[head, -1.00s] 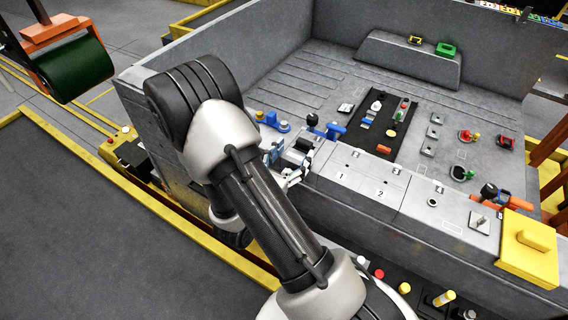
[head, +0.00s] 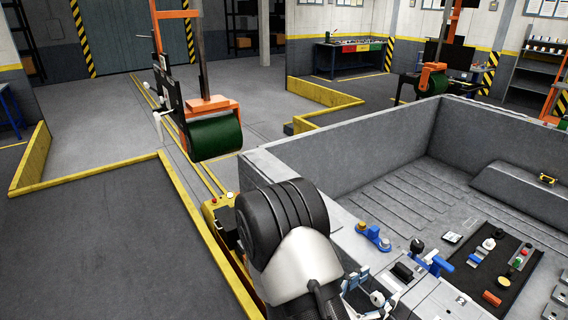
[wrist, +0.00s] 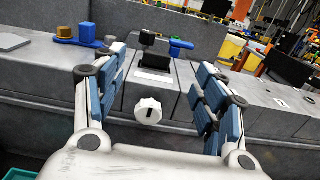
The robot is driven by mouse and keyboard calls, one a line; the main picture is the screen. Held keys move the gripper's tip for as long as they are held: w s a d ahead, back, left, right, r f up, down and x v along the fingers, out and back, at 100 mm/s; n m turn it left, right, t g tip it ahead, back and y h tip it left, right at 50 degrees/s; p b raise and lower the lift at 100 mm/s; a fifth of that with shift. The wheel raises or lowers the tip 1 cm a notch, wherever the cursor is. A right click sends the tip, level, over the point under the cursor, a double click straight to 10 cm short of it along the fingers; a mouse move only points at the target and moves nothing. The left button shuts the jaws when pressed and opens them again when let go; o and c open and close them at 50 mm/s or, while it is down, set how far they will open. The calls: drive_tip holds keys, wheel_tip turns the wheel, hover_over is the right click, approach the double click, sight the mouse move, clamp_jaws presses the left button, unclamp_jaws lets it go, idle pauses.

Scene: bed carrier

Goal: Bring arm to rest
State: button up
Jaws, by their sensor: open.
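My gripper (wrist: 160,105) is open in the wrist view, its two blue-padded fingers spread wide with nothing held between them. A white knob (wrist: 148,111) on the grey front face of the bed shows in the gap between the fingers, and I cannot tell how far off it is. A black-topped part (wrist: 153,45) stands on the ledge beyond. In the head view my gripper (head: 372,295) is partly hidden behind my arm (head: 295,250), beside the front edge of the grey bed (head: 375,152).
A green roller (head: 214,134) on an orange frame stands behind left. Yellow rails (head: 85,170) edge the floor. Open grey floor (head: 95,250) lies at left.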

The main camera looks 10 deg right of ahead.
drive_tip(key=s+d+r+m+g+y, duration=0.1)
drive_tip(key=s+r+m+g+y, duration=0.1)
drive_tip(key=s+r+m+g, duration=0.4)
drive_tip(key=s+r+m+g+y, duration=0.3)
drive_tip(key=s+m+g, duration=0.1)
drive_tip(key=s+m, duration=0.4)
drive_tip(key=a+r+m+t+y, duration=0.3)
drive_tip(key=a+m+t+y, duration=0.1)
drive_tip(key=a, duration=0.4)
drive_tip(key=s+a+r+m+t+y, duration=0.1)
drive_tip(key=a+r+m+t+y, duration=0.2)
drive_tip(key=a+y, duration=0.4)
drive_tip(key=shift+s+a+r+m+t+y, duration=0.25)
drive_tip(key=shift+a+m+t, duration=0.25)
drive_tip(key=shift+a+m, duration=0.3)
